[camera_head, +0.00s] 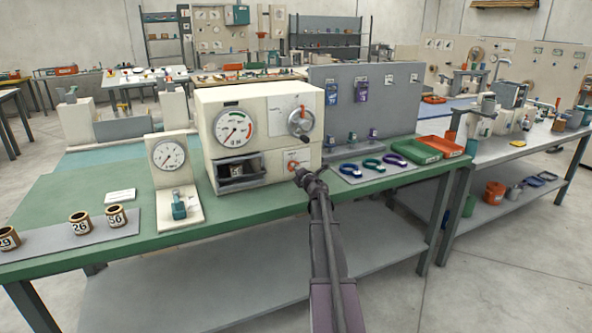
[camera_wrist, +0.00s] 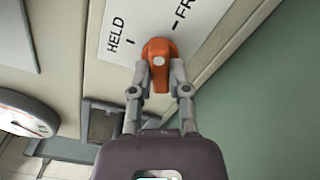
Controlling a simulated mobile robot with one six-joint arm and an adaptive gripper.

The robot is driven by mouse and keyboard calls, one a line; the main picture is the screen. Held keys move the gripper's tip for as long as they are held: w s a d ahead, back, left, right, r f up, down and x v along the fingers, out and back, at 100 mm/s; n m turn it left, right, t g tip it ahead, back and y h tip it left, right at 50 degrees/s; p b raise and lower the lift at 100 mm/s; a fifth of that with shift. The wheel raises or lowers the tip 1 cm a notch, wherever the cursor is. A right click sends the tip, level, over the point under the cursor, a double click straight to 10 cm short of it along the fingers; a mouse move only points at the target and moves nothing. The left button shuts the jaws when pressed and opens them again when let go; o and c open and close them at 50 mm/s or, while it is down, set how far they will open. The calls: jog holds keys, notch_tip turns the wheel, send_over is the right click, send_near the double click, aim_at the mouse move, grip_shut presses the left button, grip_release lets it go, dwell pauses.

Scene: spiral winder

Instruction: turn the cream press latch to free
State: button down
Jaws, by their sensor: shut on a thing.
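The cream press (camera_head: 258,130) stands on the green bench, with a round dial and a grey knob on its front. Its latch (camera_head: 292,166) is a small orange knob low on the right of the front. In the wrist view the orange latch (camera_wrist: 157,47) sits below a white label marked HELD on the left and FR..., cut off, on the right. My gripper (camera_wrist: 158,72) is shut on the latch, one finger on each side. Which mark the latch points to I cannot tell. In the head view my gripper (camera_head: 299,175) partly hides the latch area.
A small gauge stand (camera_head: 172,180) stands left of the press, with an open drawer (camera_head: 238,171) in the press beside it. The bench front (camera_head: 250,205) is clear.

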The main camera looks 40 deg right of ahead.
jog(key=shift+m, duration=2.7)
jog(key=c, duration=0.6)
grip_release()
jog(key=shift+w, duration=0.1)
jog(key=v, duration=1.2)
jog(key=shift+f, duration=0.1)
